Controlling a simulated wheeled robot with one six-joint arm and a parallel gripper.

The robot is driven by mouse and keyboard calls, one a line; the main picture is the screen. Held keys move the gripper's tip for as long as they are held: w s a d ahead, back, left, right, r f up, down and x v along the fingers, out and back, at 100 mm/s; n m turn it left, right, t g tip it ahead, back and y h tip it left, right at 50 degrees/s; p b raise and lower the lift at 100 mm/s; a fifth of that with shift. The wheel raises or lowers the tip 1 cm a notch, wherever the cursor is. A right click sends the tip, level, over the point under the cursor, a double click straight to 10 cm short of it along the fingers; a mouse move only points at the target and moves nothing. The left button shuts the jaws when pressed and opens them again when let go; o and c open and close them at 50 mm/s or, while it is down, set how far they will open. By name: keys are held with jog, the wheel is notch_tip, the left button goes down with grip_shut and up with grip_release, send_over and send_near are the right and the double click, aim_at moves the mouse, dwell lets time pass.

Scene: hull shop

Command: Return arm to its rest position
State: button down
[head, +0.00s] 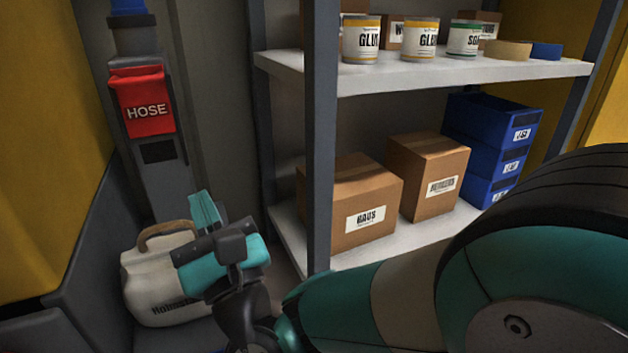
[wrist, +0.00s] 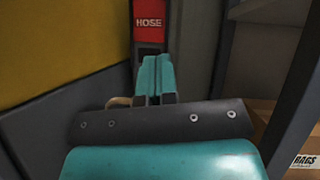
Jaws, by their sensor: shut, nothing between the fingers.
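My gripper (head: 206,211) is teal and dark grey and shows at the lower left of the head view, in front of a cream bag. Its fingers point up and away toward the wall post. In the wrist view my gripper (wrist: 155,78) has its two teal fingers together, with nothing held between them. My arm reaches in from the lower right of the head view, and its teal and black links cover that corner. The gripper overlaps part of the bag in the picture; I cannot tell how far apart they are.
The cream bag (head: 150,285) stands on the floor. A red HOSE pouch (head: 142,102) hangs on a post behind. A shelf post (head: 319,140) stands right of the gripper. The shelf holds cans, cardboard boxes (head: 352,205) and blue bins (head: 490,150). A yellow panel (head: 45,150) is at left.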

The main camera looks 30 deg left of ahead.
jog(key=w+d+r+n+g+h+p, duration=0.1)
jog(key=w+d+r+n+g+p, duration=0.2)
jog(key=r+n+p, duration=0.3)
jog(key=w+d+r+n+g+h+p, duration=0.1)
jog(key=w+d+r+n+g+p, duration=0.25)
jog(key=r, duration=0.55)
jog(key=w+d+r+n+h+p, duration=0.2)
jog(key=d+r+n+h+p, duration=0.15)
jog(key=d+n, duration=0.2)
jog(key=w+d+r+n+h+p, duration=0.3)
jog(key=d+r+n+p, duration=0.1)
jog(key=d+n+p, duration=0.15)
jog(key=s+d+r+n+g+h+p, duration=0.1)
jog(key=s+d+r+n+h+p, duration=0.2)
jog(key=d, duration=0.7)
jog(key=s+d+r+n+g+h+p, duration=0.1)
jog(key=s+d+h+p, duration=0.3)
jog(key=d, duration=0.5)
jog(key=s+d+r+n+g+h+p, duration=0.1)
jog(key=s+d+r+n+h+p, duration=0.3)
jog(key=d, duration=0.6)
notch_tip(320, 180, up, 35)
jog(key=w+m+y+p, duration=0.1)
jog(key=p, duration=3.7)
jog(key=shift+d+m, duration=0.15)
jog(key=shift+m, duration=0.2)
jog(key=shift+f, duration=0.1)
